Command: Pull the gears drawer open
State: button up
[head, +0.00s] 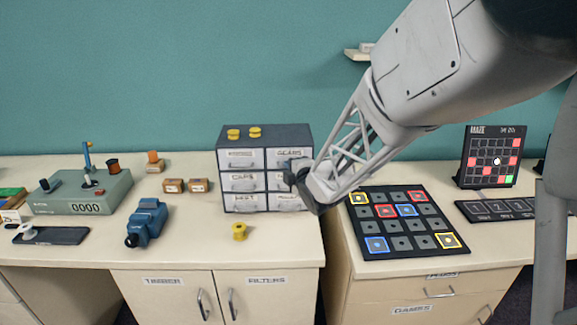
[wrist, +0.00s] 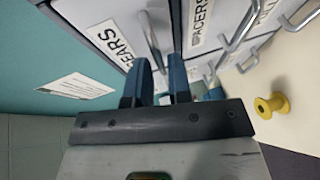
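The gears drawer (head: 272,160) is the top right drawer of a dark cabinet (head: 265,133) with pale drawer fronts. It looks closed, flush with its neighbours. In the wrist view its GEARS label (wrist: 115,46) and metal bar handle (wrist: 150,38) show near my fingers. My gripper (head: 291,177) is in front of the cabinet's right column and hides part of it in the head view. In the wrist view the two blue-grey fingers (wrist: 161,68) stand apart, with the handle's near end in the gap between them. Whether they touch the handle cannot be told.
The SPACERS drawer (wrist: 205,20) adjoins the gears drawer. Yellow spools (head: 240,231) stand before and on top of the cabinet. A blue device (head: 147,222) lies to the left; a black panel of square tiles (head: 400,222) is to the right. The desk before the cabinet is mostly clear.

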jog(key=shift+w+a+f, duration=0.2)
jog(key=shift+w+a, duration=0.05)
jog(key=shift+w, duration=0.25)
grip_shut()
